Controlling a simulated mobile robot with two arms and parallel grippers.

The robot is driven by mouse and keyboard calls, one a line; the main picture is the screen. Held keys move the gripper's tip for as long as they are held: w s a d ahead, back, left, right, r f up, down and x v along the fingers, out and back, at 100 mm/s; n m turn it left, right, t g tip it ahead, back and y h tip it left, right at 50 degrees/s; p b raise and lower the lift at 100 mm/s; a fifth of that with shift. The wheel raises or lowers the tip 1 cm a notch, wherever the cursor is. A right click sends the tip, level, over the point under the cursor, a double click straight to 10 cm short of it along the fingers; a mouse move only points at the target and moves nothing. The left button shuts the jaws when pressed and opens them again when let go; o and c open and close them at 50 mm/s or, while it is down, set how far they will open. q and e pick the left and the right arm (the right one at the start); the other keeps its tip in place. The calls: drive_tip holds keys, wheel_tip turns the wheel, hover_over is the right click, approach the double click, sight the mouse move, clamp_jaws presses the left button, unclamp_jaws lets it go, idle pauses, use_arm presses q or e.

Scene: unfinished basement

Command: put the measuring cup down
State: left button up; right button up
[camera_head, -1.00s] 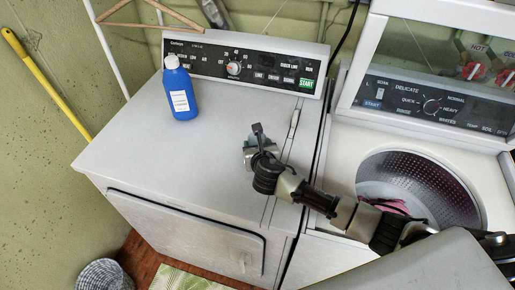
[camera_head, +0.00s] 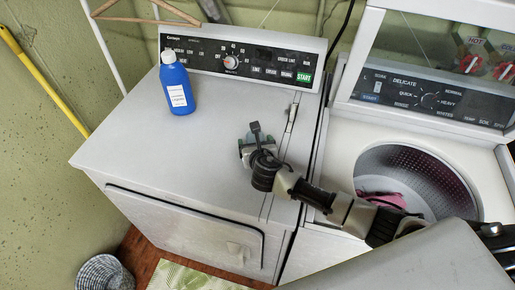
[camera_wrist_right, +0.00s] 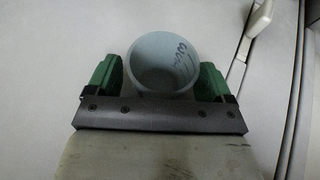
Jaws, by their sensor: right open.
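The measuring cup (camera_wrist_right: 163,62) is a pale, bluish-white round cup with dark markings inside, seen from above in the right wrist view. It stands on the white top of the dryer (camera_head: 150,140). My right gripper (camera_wrist_right: 163,78) is open, with a green finger pad on each side of the cup. A small gap seems to show beside the right pad; contact on the left is hard to tell. In the head view my right gripper (camera_head: 256,141) is over the dryer top's right part and mostly hides the cup. My left gripper is not in view.
A blue bottle (camera_head: 177,85) with a white cap stands at the dryer's back left. The open washer (camera_head: 305,160) is to the right, with pink cloth (camera_head: 381,198) in its drum. The dryer top's left and front are clear. A basket (camera_head: 104,273) is on the floor.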

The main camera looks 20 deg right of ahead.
drive_tip(key=v, duration=1.2)
drive_tip(key=shift+b, duration=0.3)
